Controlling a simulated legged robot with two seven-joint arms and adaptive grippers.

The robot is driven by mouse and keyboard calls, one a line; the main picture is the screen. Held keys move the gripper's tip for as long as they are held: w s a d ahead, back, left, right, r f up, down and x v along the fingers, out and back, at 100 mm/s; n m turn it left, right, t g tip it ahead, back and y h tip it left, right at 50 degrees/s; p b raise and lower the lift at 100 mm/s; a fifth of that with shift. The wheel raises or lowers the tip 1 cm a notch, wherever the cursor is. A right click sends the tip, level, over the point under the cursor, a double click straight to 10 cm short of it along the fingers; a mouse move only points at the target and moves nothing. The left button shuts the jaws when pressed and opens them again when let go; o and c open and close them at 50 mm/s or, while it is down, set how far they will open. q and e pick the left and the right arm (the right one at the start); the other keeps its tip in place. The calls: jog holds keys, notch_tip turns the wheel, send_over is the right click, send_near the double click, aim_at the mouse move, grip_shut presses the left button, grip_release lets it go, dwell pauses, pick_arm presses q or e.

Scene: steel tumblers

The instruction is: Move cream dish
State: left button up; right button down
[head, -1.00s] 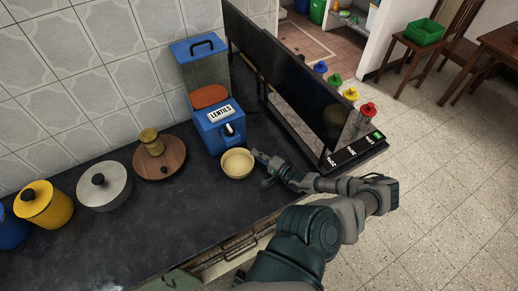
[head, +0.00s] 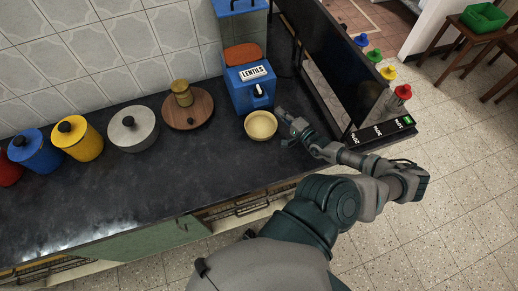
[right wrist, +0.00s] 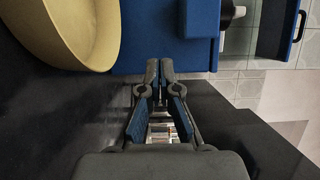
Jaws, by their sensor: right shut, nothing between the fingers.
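The cream dish (head: 261,125) is a round, shallow, empty-looking bowl on the dark counter, in front of the blue lentils dispenser (head: 249,83). In the right wrist view the dish (right wrist: 90,28) fills the upper left, and the dispenser (right wrist: 160,35) stands beyond. My right gripper (head: 283,117) is just to the right of the dish in the head view. In the right wrist view its fingers (right wrist: 159,68) are together with nothing between them, apart from the dish. My left gripper is not in view.
A wooden board (head: 187,110) with a brass-coloured container (head: 182,92) stands left of the dish. A grey pot (head: 133,127), a yellow canister (head: 78,138) and a blue canister (head: 36,152) stand further left. A black appliance (head: 345,60) is on the right. The counter's front is clear.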

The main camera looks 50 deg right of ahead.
jog(key=s+a, duration=0.1)
jog(key=a, duration=0.5)
jog(key=s+a, duration=0.1)
jog(key=a, duration=0.5)
jog(key=s+a+p, duration=0.1)
jog(key=s+a, duration=0.1)
jog(key=a, duration=0.4)
jog(key=shift+s+a, duration=0.1)
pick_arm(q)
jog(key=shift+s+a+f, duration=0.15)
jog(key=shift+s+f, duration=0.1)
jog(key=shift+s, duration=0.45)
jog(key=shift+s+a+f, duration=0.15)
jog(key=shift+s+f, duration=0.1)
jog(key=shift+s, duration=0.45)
pick_arm(e)
jog(key=shift+a, duration=0.45)
jog(key=shift+s, duration=0.1)
